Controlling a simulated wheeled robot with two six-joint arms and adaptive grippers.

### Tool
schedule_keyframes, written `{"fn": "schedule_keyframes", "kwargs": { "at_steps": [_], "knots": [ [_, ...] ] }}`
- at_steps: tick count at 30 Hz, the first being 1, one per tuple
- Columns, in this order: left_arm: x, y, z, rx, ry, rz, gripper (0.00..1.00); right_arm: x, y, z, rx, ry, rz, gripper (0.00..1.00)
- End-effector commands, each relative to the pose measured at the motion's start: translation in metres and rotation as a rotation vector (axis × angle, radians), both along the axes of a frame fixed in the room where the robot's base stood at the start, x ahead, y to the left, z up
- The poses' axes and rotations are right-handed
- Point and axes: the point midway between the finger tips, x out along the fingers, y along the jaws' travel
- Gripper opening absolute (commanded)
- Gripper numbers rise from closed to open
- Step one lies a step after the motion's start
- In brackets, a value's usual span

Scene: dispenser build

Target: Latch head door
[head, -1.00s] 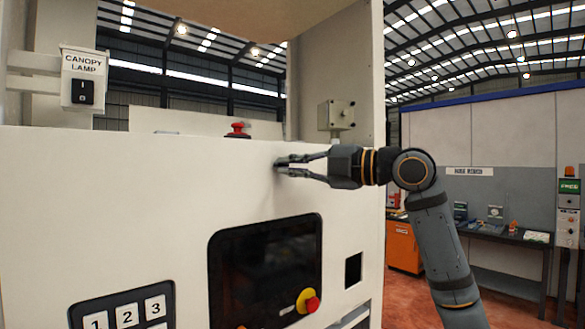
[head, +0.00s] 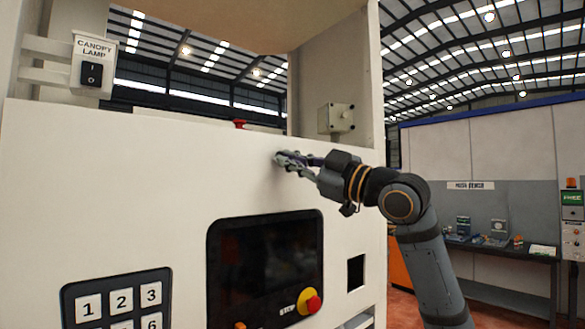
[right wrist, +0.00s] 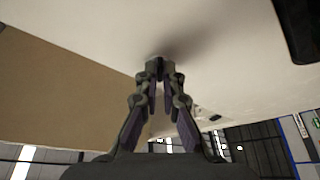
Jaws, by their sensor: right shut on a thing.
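The head door is the broad white front panel (head: 130,180), which also fills the upper part of the right wrist view (right wrist: 225,60). It carries a dark screen, a keypad and a stop button. My right gripper (head: 284,160) is against the panel's upper right area, its fingers pointing left and tilted. It is shut on a small part at the panel face, apparently the latch, which the fingertips almost wholly hide. The right wrist view shows the fingertips (right wrist: 159,76) close together at the white surface. How the latch is turned cannot be told. My left gripper is out of view.
A red-and-yellow stop button (head: 309,302) sits below the gripper, beside the dark screen (head: 265,262). A keypad (head: 118,300) is at lower left. A canopy lamp switch (head: 91,73) and a grey box (head: 336,118) are above. A workbench (head: 500,250) stands at right.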

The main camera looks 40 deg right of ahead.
Motion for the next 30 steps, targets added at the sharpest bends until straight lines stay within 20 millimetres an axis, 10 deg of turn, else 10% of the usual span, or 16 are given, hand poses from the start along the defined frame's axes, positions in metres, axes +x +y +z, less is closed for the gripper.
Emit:
{"fn": "schedule_keyframes", "kwargs": {
  "at_steps": [30],
  "knots": [
    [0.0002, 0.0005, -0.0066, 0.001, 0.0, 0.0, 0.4, -0.0002, 0.006, -0.0022, 0.677, 0.055, 0.001, 0.0]
  ]
}}
